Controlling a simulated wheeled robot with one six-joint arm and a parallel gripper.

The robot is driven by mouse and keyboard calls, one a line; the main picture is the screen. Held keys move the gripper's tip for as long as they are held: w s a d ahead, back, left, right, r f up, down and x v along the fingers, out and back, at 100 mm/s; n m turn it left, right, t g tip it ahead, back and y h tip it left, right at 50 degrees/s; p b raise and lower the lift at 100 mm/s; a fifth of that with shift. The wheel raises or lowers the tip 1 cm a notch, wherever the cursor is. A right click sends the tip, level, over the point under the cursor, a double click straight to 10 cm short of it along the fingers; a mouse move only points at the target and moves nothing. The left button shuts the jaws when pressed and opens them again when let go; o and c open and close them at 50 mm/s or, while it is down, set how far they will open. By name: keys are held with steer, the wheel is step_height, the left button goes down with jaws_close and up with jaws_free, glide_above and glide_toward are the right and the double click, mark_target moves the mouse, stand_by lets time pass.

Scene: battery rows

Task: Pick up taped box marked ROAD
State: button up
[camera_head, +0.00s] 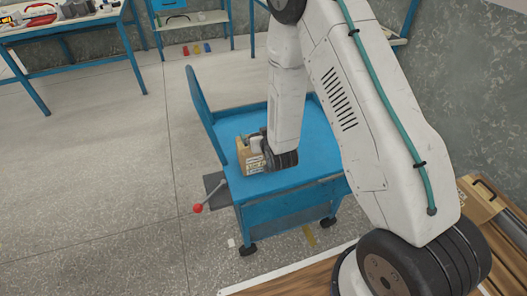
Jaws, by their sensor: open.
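A small brown cardboard box (246,157) stands on the blue cart (306,180), near the left side of its top. A pale label with print shows on its face, too small to read, so I cannot tell if it says ROAD. My gripper (253,146) is at the box's upper right, at the lower end of my white arm. The fingers are small in the view and overlap the box. The jaws are open; I cannot tell whether they touch the box. My wrist hides part of the box's right side.
The cart has a raised panel (205,112) on its left, and a lever with a red knob (198,208) sticks out at lower left. Blue-legged tables (62,36) with items stand at the back left. A wooden surface (290,277) lies at lower right. Floor left of the cart is clear.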

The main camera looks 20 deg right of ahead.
steer(key=shift+w+f, duration=0.2)
steer(key=shift+w, duration=0.35)
steer(key=c, duration=1.9)
steer(key=shift+d, duration=0.1)
steer(key=shift+c, duration=0.2)
steer(key=shift+r, duration=0.1)
